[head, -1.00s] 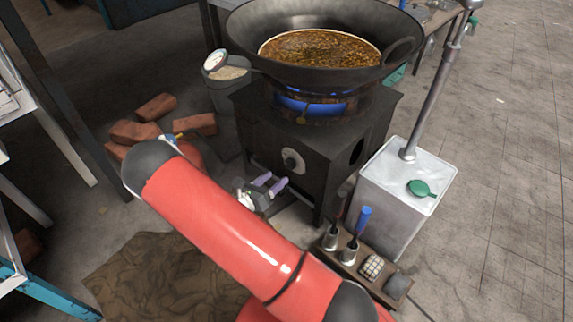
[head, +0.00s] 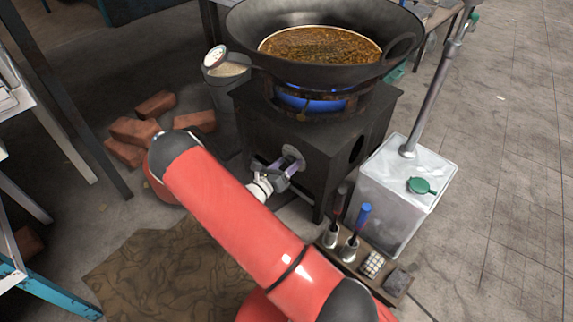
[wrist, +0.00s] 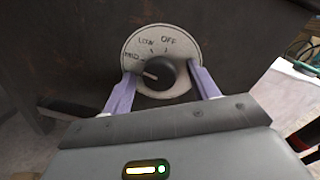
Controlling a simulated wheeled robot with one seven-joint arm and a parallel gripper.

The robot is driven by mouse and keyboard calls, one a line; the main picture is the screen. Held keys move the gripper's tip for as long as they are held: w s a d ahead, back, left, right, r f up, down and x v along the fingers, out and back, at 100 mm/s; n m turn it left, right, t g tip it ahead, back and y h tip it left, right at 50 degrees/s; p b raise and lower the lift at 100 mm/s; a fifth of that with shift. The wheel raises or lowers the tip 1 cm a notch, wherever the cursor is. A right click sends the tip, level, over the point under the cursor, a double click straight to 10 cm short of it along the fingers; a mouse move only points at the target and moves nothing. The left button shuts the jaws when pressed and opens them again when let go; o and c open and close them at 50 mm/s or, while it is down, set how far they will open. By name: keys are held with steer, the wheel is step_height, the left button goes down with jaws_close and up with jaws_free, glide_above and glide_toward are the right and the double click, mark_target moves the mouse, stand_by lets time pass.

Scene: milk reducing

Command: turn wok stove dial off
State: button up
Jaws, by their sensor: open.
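The black dial knob (wrist: 158,75) sits on a round pale plate (wrist: 133,46) marked OFF, LOW and MED. Its white mark points left, near or just below the MED tick. The plate also shows in the head view (head: 293,154), on the front of the black stove (head: 320,145). A blue flame (head: 308,104) burns under the wok (head: 408,40). My gripper (wrist: 162,75) is open, with one purple finger on each side of the knob. Whether the fingers touch the knob cannot be told. In the head view my gripper (head: 282,172) partly covers the plate.
A metal can (head: 400,200) with a pipe and green cap stands right of the stove. A tool holder (head: 345,254) with a blue-handled tool is in front. Bricks (head: 133,131) lie on the left, with a bin (head: 228,95) behind my arm.

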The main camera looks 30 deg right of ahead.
steer(key=c, duration=1)
steer(key=shift+m, duration=0.4)
steer(key=m+b, duration=0.1)
steer(key=m, duration=0.1)
steer(key=shift+f+m, duration=0.15)
steer(key=shift+m, duration=0.25)
steer(key=m+b, duration=0.1)
steer(key=m, duration=0.3)
steer(key=shift+m+h+b, duration=0.35)
steer(key=shift+m+h, duration=0.05)
steer(key=m+b, duration=0.1)
steer(key=m, duration=0.3)
steer(key=shift+m+b, duration=0.3)
steer(key=shift+b, duration=0.05)
steer(key=shift+m+g+b, duration=0.3)
steer(key=shift+m+b, duration=0.35)
steer(key=shift+m, duration=1.35)
